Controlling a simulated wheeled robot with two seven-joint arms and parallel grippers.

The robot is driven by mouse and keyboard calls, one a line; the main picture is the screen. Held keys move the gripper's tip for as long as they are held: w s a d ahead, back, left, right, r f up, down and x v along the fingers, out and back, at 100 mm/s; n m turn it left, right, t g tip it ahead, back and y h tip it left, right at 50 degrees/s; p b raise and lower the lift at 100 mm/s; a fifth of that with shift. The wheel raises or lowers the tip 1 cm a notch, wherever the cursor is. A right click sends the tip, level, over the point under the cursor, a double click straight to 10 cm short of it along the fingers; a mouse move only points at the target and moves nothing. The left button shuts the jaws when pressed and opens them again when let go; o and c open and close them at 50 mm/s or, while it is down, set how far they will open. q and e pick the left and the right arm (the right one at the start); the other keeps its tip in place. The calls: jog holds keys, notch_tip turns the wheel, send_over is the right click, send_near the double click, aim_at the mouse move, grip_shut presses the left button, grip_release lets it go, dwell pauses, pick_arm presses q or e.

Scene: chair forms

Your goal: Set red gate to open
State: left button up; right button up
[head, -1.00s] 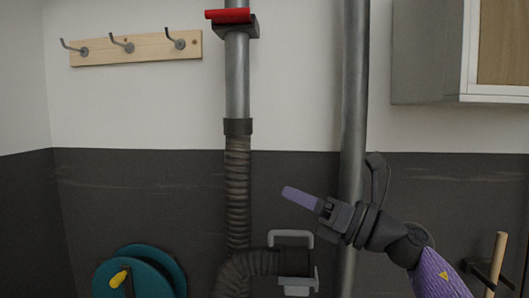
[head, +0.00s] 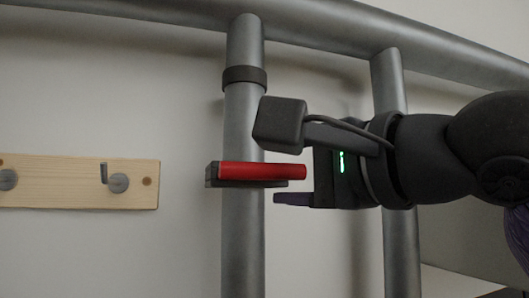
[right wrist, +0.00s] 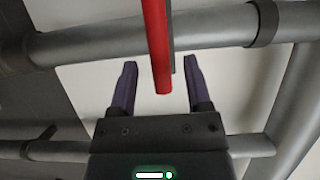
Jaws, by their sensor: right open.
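The red gate (head: 262,171) is a red bar with a dark plate, set across a vertical grey pipe (head: 244,120) in the head view. Its bar lies level and sticks out to the right of the pipe. My right gripper (head: 287,188) comes in from the right at the bar's free end; one purple finger shows just below the bar, the other is hidden. In the right wrist view the red bar (right wrist: 158,45) reaches in between the two spread fingers (right wrist: 159,65), with a gap on each side. My left gripper is out of view.
A thick sloping pipe (head: 320,25) runs across the top. A second vertical pipe (head: 401,255) stands behind my right wrist. A wooden hook board (head: 80,183) is on the wall at left. The wall between board and pipe is bare.

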jog(key=p+x, duration=0.1)
jog(key=x, duration=0.3)
jog(key=shift+s+a, duration=0.15)
jog(key=shift+s, duration=0.1)
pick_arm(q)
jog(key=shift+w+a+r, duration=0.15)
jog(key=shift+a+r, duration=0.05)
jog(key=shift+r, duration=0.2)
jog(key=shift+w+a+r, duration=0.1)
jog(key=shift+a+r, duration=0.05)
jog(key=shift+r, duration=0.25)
pick_arm(e)
jog(key=shift+c, duration=0.3)
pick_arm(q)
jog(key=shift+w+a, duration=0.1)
pick_arm(e)
grip_shut()
jog(key=shift+f, duration=0.1)
